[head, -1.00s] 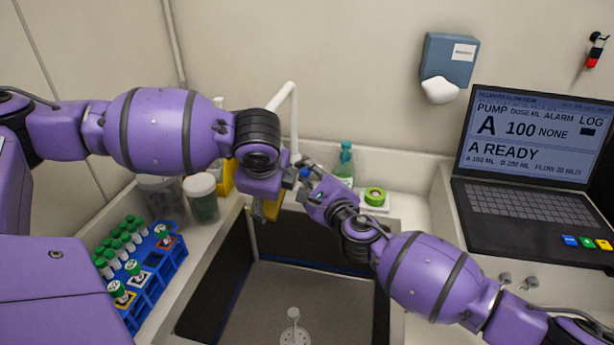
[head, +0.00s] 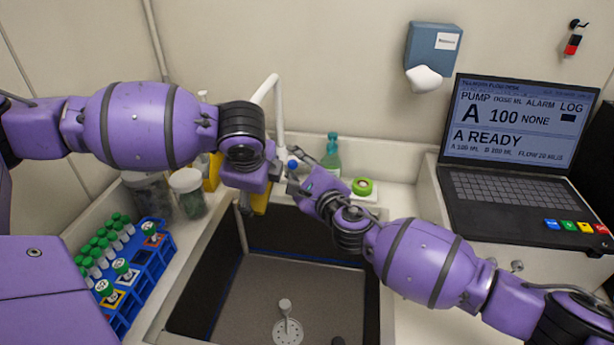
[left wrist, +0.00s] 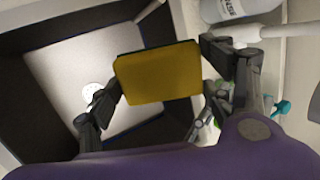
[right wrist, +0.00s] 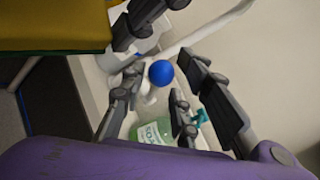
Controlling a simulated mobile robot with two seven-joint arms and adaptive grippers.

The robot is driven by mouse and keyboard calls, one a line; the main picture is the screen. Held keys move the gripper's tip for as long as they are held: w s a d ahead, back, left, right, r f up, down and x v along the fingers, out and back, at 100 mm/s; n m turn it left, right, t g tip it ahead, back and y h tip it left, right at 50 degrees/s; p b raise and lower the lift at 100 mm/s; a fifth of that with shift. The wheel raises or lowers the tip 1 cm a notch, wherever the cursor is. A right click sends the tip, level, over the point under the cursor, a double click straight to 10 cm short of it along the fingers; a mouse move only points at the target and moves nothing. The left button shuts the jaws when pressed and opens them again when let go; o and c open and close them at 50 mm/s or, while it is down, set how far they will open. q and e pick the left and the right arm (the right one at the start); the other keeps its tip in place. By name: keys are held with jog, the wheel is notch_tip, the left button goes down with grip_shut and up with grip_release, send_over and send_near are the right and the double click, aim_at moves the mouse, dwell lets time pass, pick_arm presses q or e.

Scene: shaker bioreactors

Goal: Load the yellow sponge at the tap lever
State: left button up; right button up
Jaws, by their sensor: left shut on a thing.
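The yellow sponge (head: 261,203) is held by my left gripper (left wrist: 160,82) above the back edge of the sink. In the left wrist view the sponge (left wrist: 158,72) spans the space between its fingers. The tap lever shows as a blue ball knob (head: 292,164) beside the white tap (head: 279,112). My right gripper (head: 298,176) is at the knob. In the right wrist view its fingers are apart, with the blue knob (right wrist: 160,72) in the gap between them; I cannot tell if they touch it. The sponge (right wrist: 55,25) also shows at that view's upper left.
The sink (head: 245,288) lies open below both arms. A green soap bottle (head: 331,158) and green tape roll (head: 362,186) stand behind my right gripper. Jars (head: 188,192) and a blue tube rack (head: 150,270) stand left of the sink. A laptop (head: 518,150) stands at right.

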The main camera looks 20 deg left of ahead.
aim_at(257, 210)
jog(key=v, duration=1.1)
jog(key=shift+w, duration=0.1)
pick_arm(q)
jog(key=shift+s+d+r+p, duration=0.15)
jog(key=shift+s+d+p, duration=0.35)
jog(key=shift+s, duration=0.15)
jog(key=shift+s+d+p, duration=0.4)
jog(key=shift+s+d, duration=0.1)
jog(key=shift+s, duration=0.3)
jog(key=shift+s+d+p, duration=0.4)
jog(key=shift+s+d, duration=0.1)
jog(key=shift+s, duration=0.25)
jog(key=shift+s+d+p, duration=0.2)
jog(key=shift+s+d, duration=0.15)
jog(key=shift+s, duration=0.25)
jog(key=shift+s+d+p, duration=0.2)
jog(key=shift+s+d, duration=0.15)
jog(key=shift+s, duration=0.25)
pick_arm(e)
notch_tip(257, 210, up, 11)
jog(key=n, duration=0.1)
jog(key=shift+f+t+y, duration=0.15)
jog(key=shift+t+y, duration=0.25)
